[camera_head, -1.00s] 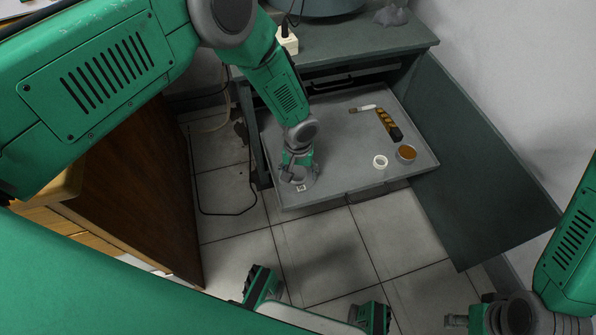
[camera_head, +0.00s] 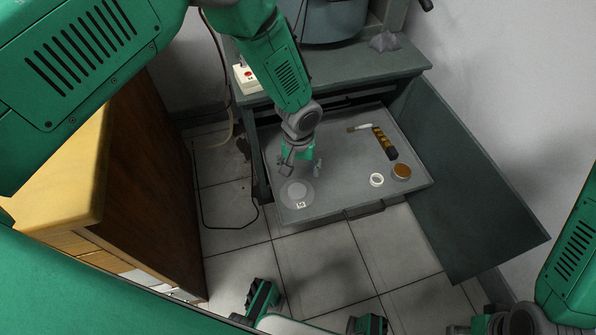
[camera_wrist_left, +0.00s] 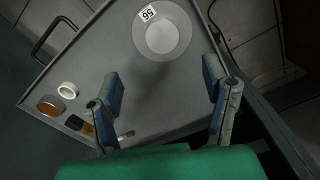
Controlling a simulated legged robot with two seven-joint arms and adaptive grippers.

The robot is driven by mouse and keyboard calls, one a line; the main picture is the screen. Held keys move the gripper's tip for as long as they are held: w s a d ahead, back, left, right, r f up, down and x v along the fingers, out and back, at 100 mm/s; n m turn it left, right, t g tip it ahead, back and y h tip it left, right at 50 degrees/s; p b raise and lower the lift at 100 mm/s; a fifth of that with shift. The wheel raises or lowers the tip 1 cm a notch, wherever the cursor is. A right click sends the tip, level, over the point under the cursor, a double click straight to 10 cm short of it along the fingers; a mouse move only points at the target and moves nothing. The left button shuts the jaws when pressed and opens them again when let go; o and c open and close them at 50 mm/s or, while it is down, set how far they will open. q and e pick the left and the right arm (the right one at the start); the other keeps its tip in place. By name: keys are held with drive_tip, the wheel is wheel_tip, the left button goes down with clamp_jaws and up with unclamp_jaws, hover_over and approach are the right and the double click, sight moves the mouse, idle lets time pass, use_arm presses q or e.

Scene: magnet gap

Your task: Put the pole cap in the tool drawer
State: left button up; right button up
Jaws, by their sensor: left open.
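The pole cap, a flat grey disc (camera_head: 297,193) with a paler centre and a small "56" label, lies flat in the near left corner of the pulled-out tool drawer (camera_head: 345,168). It also shows whole in the left wrist view (camera_wrist_left: 163,35) on the drawer floor (camera_wrist_left: 105,45). My left gripper (camera_head: 301,170) is over the drawer, just behind the cap in the head view. In the wrist view its fingers (camera_wrist_left: 160,82) are spread wide with nothing between them, clear of the cap.
The drawer also holds a white tape roll (camera_head: 376,180), a round brown-topped tin (camera_head: 402,171), a dark and yellow tool (camera_head: 385,143) and a white-ended tool (camera_head: 360,127). An open cabinet door (camera_head: 470,180) stands at right. A wooden cabinet (camera_head: 150,190) stands at left.

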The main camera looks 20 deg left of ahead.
use_arm(q)
drive_tip(key=s+a+m, duration=0.1)
drive_tip(key=s+a, duration=0.3)
drive_tip(key=s, duration=0.5)
drive_tip(key=s+a+r+m, duration=0.1)
drive_tip(key=s+a, duration=0.4)
drive_tip(key=s, duration=0.5)
drive_tip(key=s+a+r, duration=0.1)
drive_tip(key=s+a, duration=0.4)
drive_tip(key=s, duration=0.4)
drive_tip(key=shift+s+r+m+t, duration=0.2)
drive_tip(key=shift+m+t, duration=0.1)
drive_tip(key=shift+m, duration=0.1)
drive_tip(key=shift+d+f, duration=0.1)
drive_tip(key=shift+f, duration=0.05)
